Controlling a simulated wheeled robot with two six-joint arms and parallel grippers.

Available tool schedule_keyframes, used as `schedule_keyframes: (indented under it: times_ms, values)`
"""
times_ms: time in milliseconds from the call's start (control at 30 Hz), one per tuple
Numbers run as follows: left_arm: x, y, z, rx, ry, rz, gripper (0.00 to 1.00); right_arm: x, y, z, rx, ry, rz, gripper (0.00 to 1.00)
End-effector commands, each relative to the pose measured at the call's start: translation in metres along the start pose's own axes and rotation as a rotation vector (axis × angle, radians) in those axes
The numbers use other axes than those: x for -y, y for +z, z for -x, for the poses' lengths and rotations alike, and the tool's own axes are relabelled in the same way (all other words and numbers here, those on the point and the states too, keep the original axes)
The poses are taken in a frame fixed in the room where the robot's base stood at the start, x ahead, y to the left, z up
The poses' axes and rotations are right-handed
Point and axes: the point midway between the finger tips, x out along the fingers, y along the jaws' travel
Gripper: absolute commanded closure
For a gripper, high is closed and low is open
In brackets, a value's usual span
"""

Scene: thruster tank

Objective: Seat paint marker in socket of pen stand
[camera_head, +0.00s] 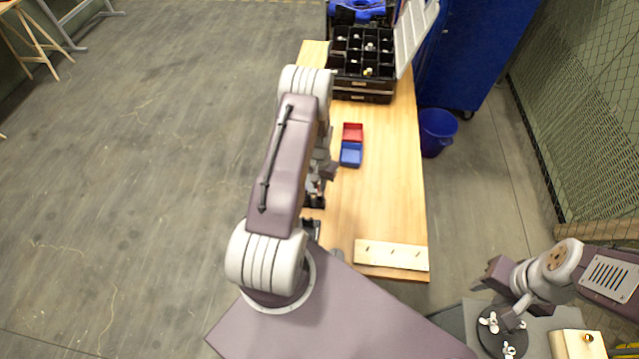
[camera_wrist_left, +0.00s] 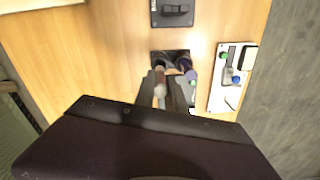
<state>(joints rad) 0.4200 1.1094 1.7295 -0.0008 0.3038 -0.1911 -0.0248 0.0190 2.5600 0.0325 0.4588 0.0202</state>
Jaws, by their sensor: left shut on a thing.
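My left gripper (camera_wrist_left: 167,90) is shut on the paint marker (camera_wrist_left: 160,91), a pale, slim cylinder between its dark fingers in the left wrist view. The dark pen stand (camera_wrist_left: 171,54) is just beyond the fingertips, with dark round shapes on it. The marker's far end overlaps the stand in this view, and I cannot tell whether it is in a socket. In the head view the left gripper (camera_head: 322,178) is beside the stand (camera_head: 314,202), partly hidden by my arm. My right gripper (camera_head: 496,271) is off the table at the lower right, its fingers unclear.
A white panel (camera_wrist_left: 217,94) with green and blue knobs lies close right of the stand in the wrist view; a dark switch block (camera_wrist_left: 172,13) lies beyond. Red (camera_head: 353,132) and blue (camera_head: 351,154) bins and a black organizer (camera_head: 362,97) stand on the table. Its right half is mostly clear.

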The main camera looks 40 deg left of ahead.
Motion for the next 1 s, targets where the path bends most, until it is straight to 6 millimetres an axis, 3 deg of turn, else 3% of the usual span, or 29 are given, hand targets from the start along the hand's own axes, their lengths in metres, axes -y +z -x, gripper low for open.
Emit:
schedule_keyframes:
  times_ms: [1000]
  values:
    - [-0.0002,0.0004,-0.0036,0.000,0.000,0.000,1.00,-0.0001,0.0005,-0.0050,0.000,0.000,0.000,0.62]
